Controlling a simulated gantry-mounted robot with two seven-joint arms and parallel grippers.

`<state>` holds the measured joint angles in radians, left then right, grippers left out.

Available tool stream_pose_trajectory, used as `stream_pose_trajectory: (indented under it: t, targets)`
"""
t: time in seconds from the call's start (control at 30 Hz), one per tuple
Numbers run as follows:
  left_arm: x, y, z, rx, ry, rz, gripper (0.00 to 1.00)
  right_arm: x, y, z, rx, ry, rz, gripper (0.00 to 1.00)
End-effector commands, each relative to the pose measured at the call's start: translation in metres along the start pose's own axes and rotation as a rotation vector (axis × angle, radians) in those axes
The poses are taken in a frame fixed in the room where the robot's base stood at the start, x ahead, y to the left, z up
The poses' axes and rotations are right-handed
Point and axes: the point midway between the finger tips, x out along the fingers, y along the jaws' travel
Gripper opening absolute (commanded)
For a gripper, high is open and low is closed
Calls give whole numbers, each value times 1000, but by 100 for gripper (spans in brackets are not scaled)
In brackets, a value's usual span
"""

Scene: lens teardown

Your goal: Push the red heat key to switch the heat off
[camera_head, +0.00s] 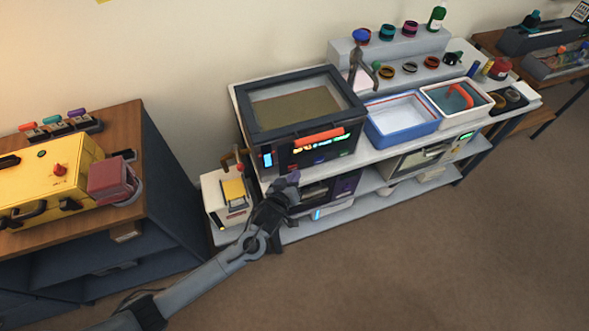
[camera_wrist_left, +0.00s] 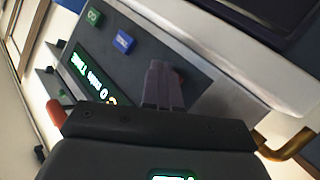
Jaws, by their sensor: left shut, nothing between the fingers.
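A dark box with a glass lid (camera_head: 292,106) stands on the white bench, with an orange handle (camera_head: 320,134) on its front. Its front panel (camera_head: 312,157) has small lit displays and keys. In the left wrist view the panel (camera_wrist_left: 190,62) shows a green key (camera_wrist_left: 95,17), a blue key (camera_wrist_left: 124,42) and a lit green display (camera_wrist_left: 90,70). My left gripper (camera_head: 293,177) is shut and empty, close in front of the panel's lower left. Its fingers (camera_wrist_left: 163,85) point at the panel; contact is unclear.
A white unit with a yellow top (camera_head: 233,190) stands left of my gripper. A blue-rimmed tray (camera_head: 402,130) and a white-rimmed tray (camera_head: 480,112) are to the right. A yellow case (camera_head: 45,187) sits on the wooden cabinet at left. The floor in front is clear.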

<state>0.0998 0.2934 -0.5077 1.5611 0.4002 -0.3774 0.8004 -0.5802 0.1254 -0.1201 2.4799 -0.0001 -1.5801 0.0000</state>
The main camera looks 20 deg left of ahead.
Motion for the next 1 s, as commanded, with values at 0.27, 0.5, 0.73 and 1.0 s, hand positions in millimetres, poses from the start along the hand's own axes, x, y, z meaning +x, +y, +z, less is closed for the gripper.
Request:
stream_pose_trajectory:
  t: [0.27,0.5,0.73,1.0]
  targets:
    - [-5,4,3,0,0,-1,0,-7,0,-2,-1,0,0,43]
    - [-6,4,4,0,0,0,0,-7,0,-2,2,0,-2,43]
    - [-16,12,10,-2,-2,-1,0,-16,-1,-6,8,1,-6,43]
    - [-35,26,23,-3,-2,0,0,-29,-1,-10,9,2,-7,43]
